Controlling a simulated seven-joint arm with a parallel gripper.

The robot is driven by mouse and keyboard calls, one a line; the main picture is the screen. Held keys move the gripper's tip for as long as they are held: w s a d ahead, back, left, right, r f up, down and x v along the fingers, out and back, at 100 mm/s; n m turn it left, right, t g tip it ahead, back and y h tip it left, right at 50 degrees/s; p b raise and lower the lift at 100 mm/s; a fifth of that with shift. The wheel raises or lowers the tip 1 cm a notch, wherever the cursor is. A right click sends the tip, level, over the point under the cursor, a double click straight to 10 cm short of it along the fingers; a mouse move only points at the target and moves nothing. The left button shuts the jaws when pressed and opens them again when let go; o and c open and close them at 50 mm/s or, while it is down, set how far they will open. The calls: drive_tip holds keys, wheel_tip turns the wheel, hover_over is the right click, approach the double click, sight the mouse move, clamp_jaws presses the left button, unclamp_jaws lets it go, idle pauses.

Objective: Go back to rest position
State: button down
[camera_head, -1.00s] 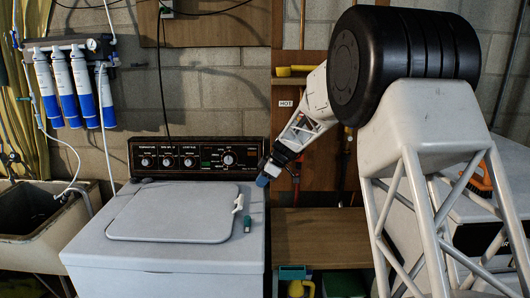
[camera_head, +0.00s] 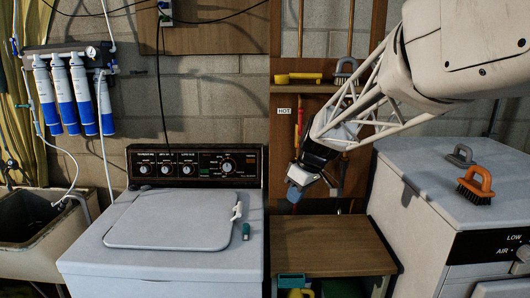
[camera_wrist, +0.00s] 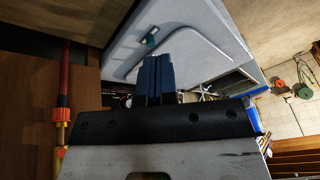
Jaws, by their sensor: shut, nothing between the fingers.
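My gripper (camera_head: 293,194) hangs in front of the wooden cabinet, right of the washing machine (camera_head: 165,258) and above the low wooden table. Its blue-grey fingers point down and to the left in the head view. In the wrist view the two fingers (camera_wrist: 155,76) lie side by side, shut with nothing between them. Behind them the washer top (camera_wrist: 190,30) shows with a small green item. My arm comes in from the upper right of the head view. The gripper touches nothing that I can see.
The low wooden table (camera_head: 325,246) is bare on top. A grey dryer (camera_head: 440,170) at right carries an orange-handled brush (camera_head: 476,186) and a grey one (camera_head: 461,155). A small green item (camera_head: 246,231) and a white one (camera_head: 237,212) lie on the washer. A sink (camera_head: 40,228) stands at left.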

drive_tip(key=s+d+f+m+h, duration=0.1)
drive_tip(key=s+d+m, duration=0.2)
drive_tip(key=s, duration=0.8)
drive_tip(key=s+d+f+m+t+h, duration=0.1)
drive_tip(key=s+d+m, duration=0.3)
drive_tip(key=s, duration=0.7)
drive_tip(key=s+d+f+m+h, duration=0.1)
drive_tip(key=s+d+m+h, duration=0.1)
drive_tip(key=s, duration=1)
drive_tip(key=shift+d+m, duration=0.65)
drive_tip(key=shift+m, duration=0.05)
